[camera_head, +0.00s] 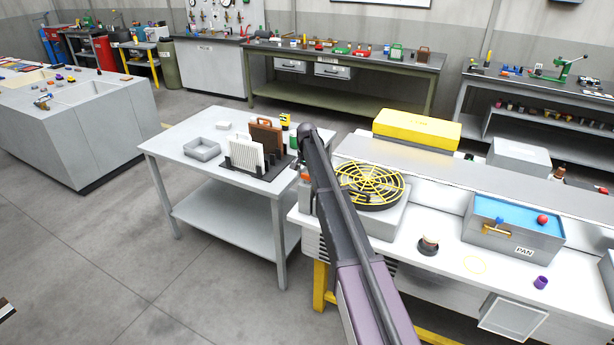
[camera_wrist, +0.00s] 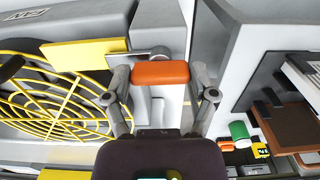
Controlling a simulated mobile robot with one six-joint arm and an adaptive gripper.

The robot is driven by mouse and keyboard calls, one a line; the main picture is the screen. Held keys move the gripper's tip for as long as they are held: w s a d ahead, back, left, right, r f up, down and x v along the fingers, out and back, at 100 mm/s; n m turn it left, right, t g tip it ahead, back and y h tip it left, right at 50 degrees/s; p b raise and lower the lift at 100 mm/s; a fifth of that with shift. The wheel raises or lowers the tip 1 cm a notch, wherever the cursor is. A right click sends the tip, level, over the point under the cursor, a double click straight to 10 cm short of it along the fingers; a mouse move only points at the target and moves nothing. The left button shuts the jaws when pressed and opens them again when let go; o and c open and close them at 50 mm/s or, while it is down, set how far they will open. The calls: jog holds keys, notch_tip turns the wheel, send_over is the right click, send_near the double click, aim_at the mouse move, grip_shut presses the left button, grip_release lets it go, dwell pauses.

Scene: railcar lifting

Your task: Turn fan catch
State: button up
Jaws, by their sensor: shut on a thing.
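The fan catch (camera_wrist: 160,73) has an orange grip and sits beside the fan's yellow guard (camera_wrist: 50,115) in the wrist view. My gripper (camera_wrist: 161,76) is shut on the orange grip, one finger at each end. In the head view a bit of the orange grip (camera_head: 305,177) shows at the left edge of the unit with the yellow fan guard (camera_head: 370,186). My dark arm hides most of the gripper and catch there.
A grey table (camera_head: 200,172) with a rack of panels stands close on the left. A blue-topped pan (camera_head: 515,230), a dark knob (camera_head: 428,245) and a purple cup (camera_head: 541,282) are to the right. A yellow box (camera_head: 416,128) lies behind the fan.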

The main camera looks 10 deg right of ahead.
jog(key=shift+n, duration=0.4)
jog(key=n, duration=0.8)
jog(key=shift+s, duration=0.1)
jog(key=n, duration=0.4)
jog(key=shift+n, duration=0.3)
jog(key=n, duration=0.4)
jog(key=shift+n, duration=0.3)
jog(key=o, duration=1)
jog(key=shift+f, duration=0.1)
jog(key=shift+o, duration=0.2)
